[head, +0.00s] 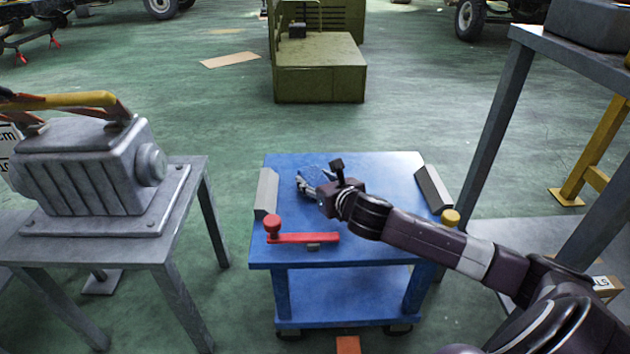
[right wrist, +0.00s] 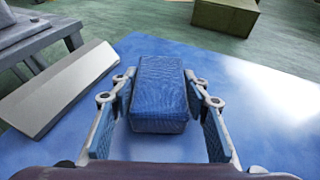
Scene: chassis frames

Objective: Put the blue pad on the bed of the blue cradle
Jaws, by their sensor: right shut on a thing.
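The blue pad (right wrist: 158,95), a block with a textured surface, sits between the two fingertips of my right gripper (right wrist: 160,82) in the right wrist view. The fingers are shut on its two sides. In the head view my right gripper (head: 306,184) is over the left back part of the blue cradle's bed (head: 388,172), and the pad shows only faintly there, blue against blue. I cannot tell whether the pad's underside touches the bed. The cradle also shows in the right wrist view (right wrist: 260,110). My left gripper is not in view.
Grey sloped blocks stand at the cradle's left (head: 266,192) and right (head: 433,187) edges. A red lever (head: 303,238) lies along its front. A grey table with a ribbed machine (head: 85,165) stands left; a grey frame (head: 495,120) stands right.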

